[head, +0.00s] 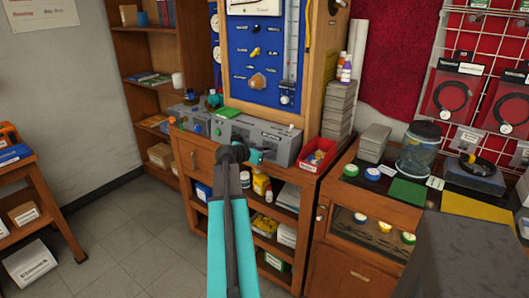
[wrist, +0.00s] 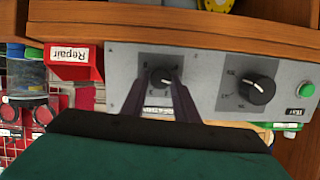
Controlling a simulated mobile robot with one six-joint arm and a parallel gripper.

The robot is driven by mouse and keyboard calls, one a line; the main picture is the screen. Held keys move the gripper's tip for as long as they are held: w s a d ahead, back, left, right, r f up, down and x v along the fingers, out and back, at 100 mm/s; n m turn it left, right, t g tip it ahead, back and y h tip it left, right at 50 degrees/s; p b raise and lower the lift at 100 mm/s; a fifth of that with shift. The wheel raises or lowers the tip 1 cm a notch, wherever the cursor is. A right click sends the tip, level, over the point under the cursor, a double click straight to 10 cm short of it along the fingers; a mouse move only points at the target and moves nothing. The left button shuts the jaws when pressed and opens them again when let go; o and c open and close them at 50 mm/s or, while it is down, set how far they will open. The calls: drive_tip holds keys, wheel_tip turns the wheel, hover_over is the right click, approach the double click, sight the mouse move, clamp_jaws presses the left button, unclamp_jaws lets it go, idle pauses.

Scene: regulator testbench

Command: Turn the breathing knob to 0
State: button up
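The grey test unit (head: 228,133) sits on the wooden bench in the head view. The wrist view shows its front panel (wrist: 215,55) upside down. A small black knob (wrist: 162,77) with a light pointer mark is there, above a partly hidden label (wrist: 157,111) that seems to read "Breathing". Its scale is too small to read. My gripper (wrist: 162,84) has its two dark fingers apart, one on each side of this knob, near its edges. I cannot tell whether they touch it. In the head view my gripper (head: 256,156) is at the unit's front.
A larger black knob (wrist: 257,89) and a green button (wrist: 306,90) are on the same panel, to the right in the wrist view. A red bin (head: 317,154) labelled "Repair" stands beside the unit. The blue gauge board (head: 262,68) rises behind. Floor (head: 125,235) is clear at left.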

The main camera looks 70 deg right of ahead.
drive_tip(key=c, duration=0.3)
drive_tip(key=shift+d, duration=0.1)
drive_tip(key=shift+c, duration=0.6)
drive_tip(key=shift+f+n+b, duration=0.1)
drive_tip(key=shift+n+b, duration=0.3)
drive_tip(key=n+b, duration=0.1)
drive_tip(key=n, duration=0.1)
drive_tip(key=n+g+b, duration=0.1)
drive_tip(key=n, duration=0.2)
drive_tip(key=n+g+b, duration=0.1)
drive_tip(key=n, duration=0.1)
drive_tip(key=shift+w+f+n+b, duration=0.1)
drive_tip(key=shift+w+n+b, duration=0.15)
drive_tip(key=shift+n+b, duration=0.15)
